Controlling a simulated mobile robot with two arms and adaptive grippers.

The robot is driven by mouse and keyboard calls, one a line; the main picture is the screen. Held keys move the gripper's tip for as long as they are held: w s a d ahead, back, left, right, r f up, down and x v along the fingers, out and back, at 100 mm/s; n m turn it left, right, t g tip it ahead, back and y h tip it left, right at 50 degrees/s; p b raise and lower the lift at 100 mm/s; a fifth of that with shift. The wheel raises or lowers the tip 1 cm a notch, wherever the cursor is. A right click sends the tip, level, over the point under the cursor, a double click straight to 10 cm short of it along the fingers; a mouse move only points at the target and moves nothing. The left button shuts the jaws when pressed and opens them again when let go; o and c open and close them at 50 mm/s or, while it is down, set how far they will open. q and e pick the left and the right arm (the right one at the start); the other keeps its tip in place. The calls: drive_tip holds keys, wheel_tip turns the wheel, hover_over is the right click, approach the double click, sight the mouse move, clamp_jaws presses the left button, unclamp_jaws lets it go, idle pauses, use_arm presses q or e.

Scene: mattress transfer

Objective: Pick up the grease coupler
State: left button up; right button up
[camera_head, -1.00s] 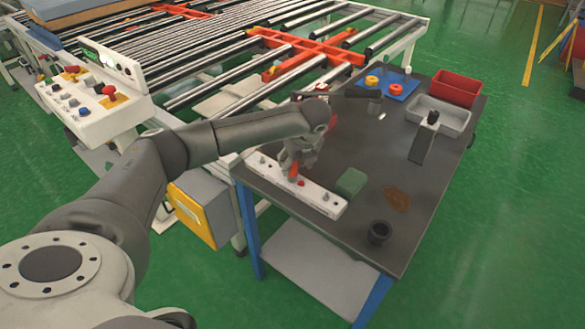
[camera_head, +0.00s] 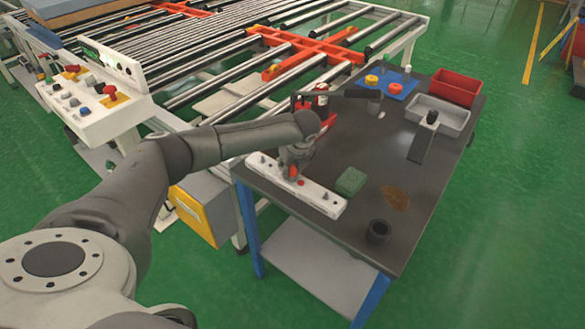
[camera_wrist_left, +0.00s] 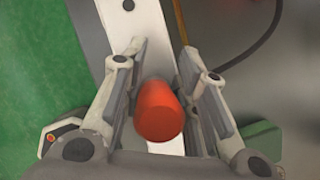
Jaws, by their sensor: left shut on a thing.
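The grease coupler appears as a red cylinder (camera_wrist_left: 159,110) between the fingers of my left gripper (camera_wrist_left: 165,75) in the left wrist view. The fingers are shut on its sides. In the head view my left gripper (camera_head: 294,168) points down over the white bar (camera_head: 320,198) near the table's left edge, with a bit of the red coupler (camera_head: 293,172) showing. The white bar also runs behind the coupler in the left wrist view (camera_wrist_left: 135,30). I cannot tell whether the coupler touches the bar. My right gripper is not in view.
A green block (camera_head: 351,181) lies right of the bar. A dark cup (camera_head: 379,231) and a brown stain (camera_head: 396,198) are nearer the front. A grey tray (camera_head: 437,113), a red bin (camera_head: 456,88) and a blue mat (camera_head: 402,90) stand at the back. A roller conveyor (camera_head: 232,80) lies left.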

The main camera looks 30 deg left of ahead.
use_arm(q)
clamp_jaws()
drive_tip(key=shift+r, duration=0.15)
drive_tip(key=shift+r, duration=0.25)
wheel_tip(320, 180, up, 2)
drive_tip(key=shift+w+r, duration=0.1)
drive_tip(key=s+d+r+b, duration=0.2)
drive_tip(key=s+d+r, duration=0.4)
drive_tip(key=s+r, duration=0.4)
drive_tip(key=s, duration=0.2)
drive_tip(key=shift+s, duration=0.4)
drive_tip(key=shift+r, duration=0.1)
